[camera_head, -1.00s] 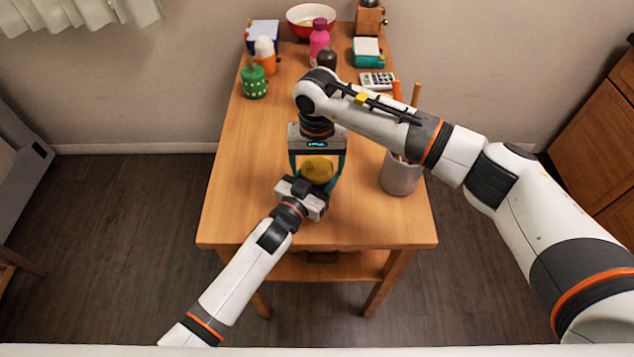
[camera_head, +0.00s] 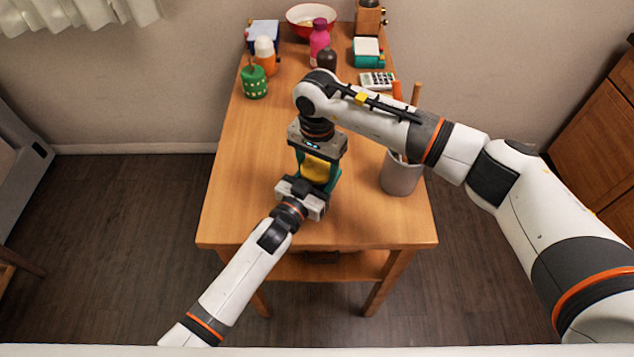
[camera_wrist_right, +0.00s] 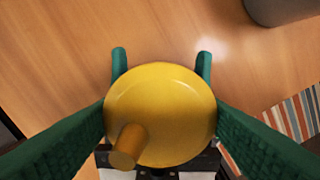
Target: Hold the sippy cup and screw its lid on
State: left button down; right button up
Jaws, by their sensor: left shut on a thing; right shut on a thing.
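The yellow lid (camera_wrist_right: 165,112), round with a stubby spout (camera_wrist_right: 127,147), fills the middle of the right wrist view. In the head view the lid (camera_head: 316,169) shows between the teal fingers of my right gripper (camera_head: 318,172). Those fingers are shut on the lid's two sides, with the gripper pointing down from above. My left gripper (camera_head: 310,190) comes in low from the front; its fingertips (camera_wrist_right: 161,55) stick out past the lid on both sides, beneath it. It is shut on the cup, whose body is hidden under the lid. I cannot see the seam between lid and cup.
A grey utensil pot (camera_head: 400,176) stands close on the right. A green shaker (camera_head: 254,82), an orange-and-white bottle (camera_head: 265,56), a pink bottle (camera_head: 319,40), a red bowl (camera_head: 308,20) and a calculator (camera_head: 377,80) stand farther back. The table's left side (camera_head: 245,170) is clear.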

jog(key=m, duration=0.7)
jog(key=shift+m, duration=0.4)
jog(key=o, duration=1.1)
jog(key=shift+r, duration=2.3)
jog(key=shift+c, duration=0.6)
